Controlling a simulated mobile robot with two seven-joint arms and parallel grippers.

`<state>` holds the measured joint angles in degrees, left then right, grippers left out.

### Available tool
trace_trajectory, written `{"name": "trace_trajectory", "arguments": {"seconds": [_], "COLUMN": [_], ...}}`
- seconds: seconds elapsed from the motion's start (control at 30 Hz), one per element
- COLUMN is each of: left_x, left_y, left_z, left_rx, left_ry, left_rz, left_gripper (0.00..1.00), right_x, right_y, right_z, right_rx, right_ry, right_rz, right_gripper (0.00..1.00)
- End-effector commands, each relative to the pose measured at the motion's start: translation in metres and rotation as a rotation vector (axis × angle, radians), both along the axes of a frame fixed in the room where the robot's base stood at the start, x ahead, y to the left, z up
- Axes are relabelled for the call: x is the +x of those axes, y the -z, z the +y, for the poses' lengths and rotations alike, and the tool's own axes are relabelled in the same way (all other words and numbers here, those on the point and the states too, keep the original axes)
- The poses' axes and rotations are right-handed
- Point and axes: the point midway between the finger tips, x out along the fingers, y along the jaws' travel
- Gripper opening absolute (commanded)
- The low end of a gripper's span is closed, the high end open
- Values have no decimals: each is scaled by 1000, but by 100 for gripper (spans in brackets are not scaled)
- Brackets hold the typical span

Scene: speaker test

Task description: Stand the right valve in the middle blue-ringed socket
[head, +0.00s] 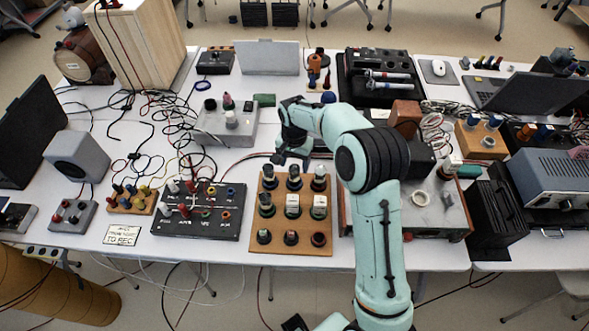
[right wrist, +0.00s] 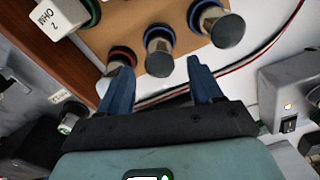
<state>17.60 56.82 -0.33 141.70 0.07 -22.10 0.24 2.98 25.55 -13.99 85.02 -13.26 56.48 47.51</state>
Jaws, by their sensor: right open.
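The brown socket board (head: 279,222) lies on the table in the head view. Its far row holds a left valve (head: 268,181), a middle valve (head: 294,179) and a right valve (head: 319,179), all upright. In the right wrist view, turned round, the right valve (right wrist: 116,62) is leftmost, with a red ring at its base. The middle valve (right wrist: 159,60) and left valve (right wrist: 212,25) show blue at their bases. My right gripper (right wrist: 161,82) is open and empty, just beyond the far row. Which socket is the middle blue-ringed one, I cannot tell.
White boxes (head: 292,206) stand in the board's middle row. A dark panel with knobs (head: 199,211) is left of the board. A wood-sided chassis (head: 410,225) is close on its right. A grey switch unit (head: 226,122) and loose cables lie behind.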

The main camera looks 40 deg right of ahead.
Motion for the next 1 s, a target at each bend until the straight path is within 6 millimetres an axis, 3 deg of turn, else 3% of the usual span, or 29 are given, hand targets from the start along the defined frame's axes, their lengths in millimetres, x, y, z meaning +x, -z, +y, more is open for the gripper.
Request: {"name": "trace_trajectory", "arguments": {"seconds": [0.03,0.2,0.4,1.0], "left_x": [1,3,4,4], "left_y": [-2,-6,-8,-8], "left_z": [0,0,0,0], "left_rx": [0,0,-1,-1], "left_ry": [0,0,0,0], "left_rz": [-1,-3,-5,-5], "left_gripper": [43,43,43,43], "right_x": [1,1,0,0], "right_y": [-14,-47,-66,-69], "right_z": [0,0,0,0], "right_rx": [-1,0,0,-1], "right_ry": [0,0,0,0], "right_rz": [-6,-4,-1,1], "right_gripper": [65,65,65,65]}}
